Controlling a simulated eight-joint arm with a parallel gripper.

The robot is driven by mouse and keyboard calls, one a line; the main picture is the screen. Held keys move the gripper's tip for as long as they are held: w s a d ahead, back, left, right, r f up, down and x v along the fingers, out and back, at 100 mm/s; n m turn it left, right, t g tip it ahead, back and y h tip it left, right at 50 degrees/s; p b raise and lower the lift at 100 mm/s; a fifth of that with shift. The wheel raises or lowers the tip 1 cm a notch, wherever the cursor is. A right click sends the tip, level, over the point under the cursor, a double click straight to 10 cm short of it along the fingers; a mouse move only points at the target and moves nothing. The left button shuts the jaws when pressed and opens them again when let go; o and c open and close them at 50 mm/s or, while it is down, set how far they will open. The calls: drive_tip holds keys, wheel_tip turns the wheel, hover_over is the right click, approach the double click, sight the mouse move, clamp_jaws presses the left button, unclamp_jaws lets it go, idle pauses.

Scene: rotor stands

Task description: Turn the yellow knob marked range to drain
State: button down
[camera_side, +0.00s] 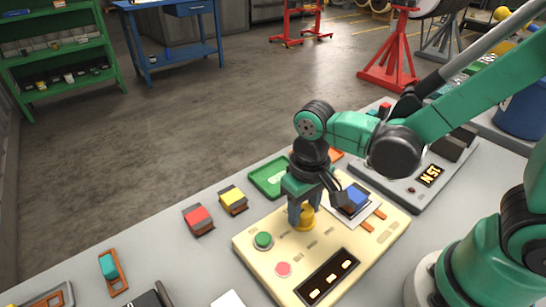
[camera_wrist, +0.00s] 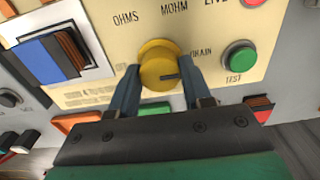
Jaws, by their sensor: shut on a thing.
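The yellow range knob (camera_wrist: 157,52) stands on a cream panel (camera_wrist: 95,92) with the printed words OHMS, MOHM, LIVE and DRAIN around it. My gripper (camera_wrist: 160,70) is shut on the knob, one blue-grey finger on each side. The knob's dark pointer line points right, a little below the word DRAIN, whose start is partly hidden by the right finger. I cannot tell if it lines up exactly. In the side view my gripper (camera_side: 303,212) reaches down onto the knob (camera_side: 305,223), which is partly hidden by the fingers.
On the panel are a green TEST button (camera_wrist: 239,56), a pink-red button (camera_side: 283,269), a dark display (camera_side: 327,277) and a blue block (camera_side: 354,196). A red block (camera_side: 198,218), a yellow block (camera_side: 233,199) and a green tray (camera_side: 268,180) lie beyond the panel.

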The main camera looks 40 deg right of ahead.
sight(304, 210)
idle(0.3)
drive_tip(key=shift+c, duration=1.9)
unclamp_jaws()
drive_tip(key=shift+r, duration=0.15)
drive_tip(key=shift+r, duration=2.7)
drive_tip(key=w+d+r+t, duration=0.1)
drive_tip(key=d+r+t, duration=0.3)
drive_tip(key=d+t, duration=0.3)
drive_tip(key=shift+d, duration=0.25)
